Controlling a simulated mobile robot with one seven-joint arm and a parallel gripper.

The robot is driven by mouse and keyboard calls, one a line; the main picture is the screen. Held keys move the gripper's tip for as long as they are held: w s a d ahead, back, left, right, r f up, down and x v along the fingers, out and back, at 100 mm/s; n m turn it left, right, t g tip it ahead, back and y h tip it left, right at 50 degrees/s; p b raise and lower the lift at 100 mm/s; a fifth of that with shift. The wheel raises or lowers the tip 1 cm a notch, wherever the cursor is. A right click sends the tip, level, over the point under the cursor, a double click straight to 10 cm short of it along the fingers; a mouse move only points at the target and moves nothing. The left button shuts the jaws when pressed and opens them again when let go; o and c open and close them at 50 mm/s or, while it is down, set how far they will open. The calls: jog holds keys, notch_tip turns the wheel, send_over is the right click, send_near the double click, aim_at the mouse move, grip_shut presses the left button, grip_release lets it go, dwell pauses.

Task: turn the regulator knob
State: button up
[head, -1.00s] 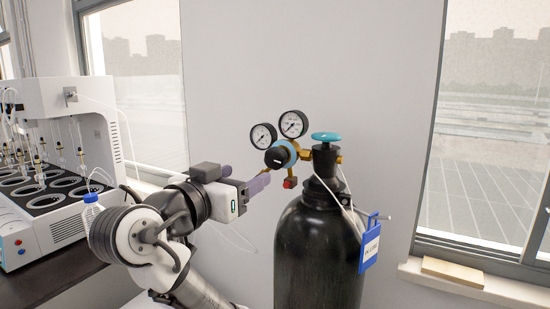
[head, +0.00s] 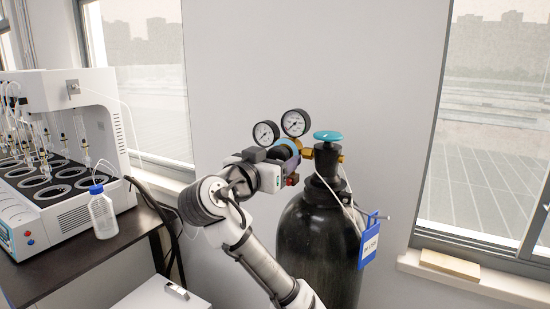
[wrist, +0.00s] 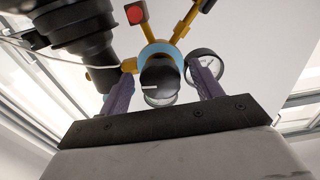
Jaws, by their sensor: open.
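The regulator knob (wrist: 158,76) is black with a white line. In the wrist view it faces the camera between the two purple fingers of my open gripper (wrist: 162,88), with some space showing on each side. In the head view the knob is mostly hidden behind my gripper (head: 287,162). The blue regulator body (wrist: 160,50) is just beyond the knob. Two round gauges, the left one (head: 266,134) and the right one (head: 295,123), stand above the regulator. Contact between fingers and knob cannot be made out.
The black gas cylinder (head: 318,250) has a teal valve wheel (head: 328,136) on top and a blue tag (head: 369,246) on its right. A red part (wrist: 136,13) sits near the regulator. A distiller (head: 75,170) and a bottle (head: 102,214) are at the left.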

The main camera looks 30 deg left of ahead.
jog(key=c, duration=1)
jog(key=shift+n, duration=0.4)
jog(key=n, duration=0.8)
jog(key=shift+d+b, duration=0.1)
jog(key=shift+b, duration=0.3)
jog(key=n, duration=0.5)
jog(key=shift+r+n, duration=0.15)
jog(key=shift+n, duration=0.25)
jog(key=shift+n+p, duration=0.45)
jog(key=shift+n, duration=1.55)
